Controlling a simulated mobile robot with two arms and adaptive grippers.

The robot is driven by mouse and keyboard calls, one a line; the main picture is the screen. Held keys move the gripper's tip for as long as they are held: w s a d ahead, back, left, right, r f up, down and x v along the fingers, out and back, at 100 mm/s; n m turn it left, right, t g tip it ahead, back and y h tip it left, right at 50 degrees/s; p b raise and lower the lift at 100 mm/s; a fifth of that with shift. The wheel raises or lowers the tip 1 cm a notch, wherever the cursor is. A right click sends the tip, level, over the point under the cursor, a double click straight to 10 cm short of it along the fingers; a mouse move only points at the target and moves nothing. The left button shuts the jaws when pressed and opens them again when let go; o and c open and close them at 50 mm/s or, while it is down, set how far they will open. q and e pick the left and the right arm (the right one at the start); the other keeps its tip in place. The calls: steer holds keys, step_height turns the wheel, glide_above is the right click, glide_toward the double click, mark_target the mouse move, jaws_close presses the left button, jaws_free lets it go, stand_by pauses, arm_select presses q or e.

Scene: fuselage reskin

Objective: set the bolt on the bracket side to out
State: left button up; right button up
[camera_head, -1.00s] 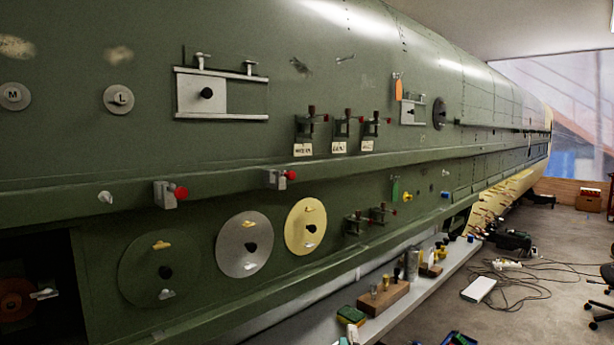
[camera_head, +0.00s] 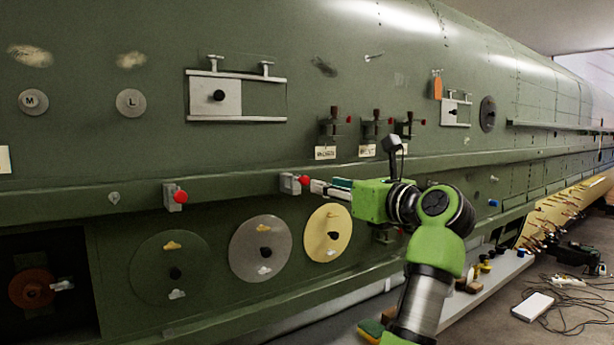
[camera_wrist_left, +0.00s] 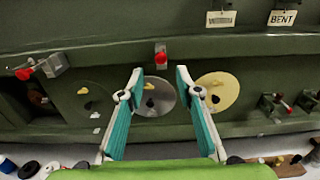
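Two small grey bolt blocks with red knobs sit on the green ledge. The left bolt (camera_head: 174,197) is above the dark green disc, and the right bolt (camera_head: 291,184) is further right, above and between the grey and yellow discs. My left gripper (camera_head: 318,187) points at the right bolt from its right side. In the left wrist view its teal-padded fingers (camera_wrist_left: 159,74) are spread with nothing between them, and the right bolt's red knob (camera_wrist_left: 160,57) shows just beyond the tips, apart from them. The left bolt (camera_wrist_left: 40,68) is off to the left there. My right gripper is out of view.
Dark green, grey (camera_head: 260,249) and yellow (camera_head: 329,234) discs are on the panel below the ledge. Several tagged clamps (camera_head: 371,128) and a white sliding plate (camera_head: 216,97) are above it. A low shelf (camera_head: 488,272) holds small items at lower right.

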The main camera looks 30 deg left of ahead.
mark_target(306, 181)
arm_select(q)
steer(key=p+x, duration=0.3)
steer(key=x, duration=0.7)
steer(key=shift+d+p, duration=0.1)
steer(key=shift+p, duration=0.25)
steer(key=shift+w, duration=0.1)
jaws_close()
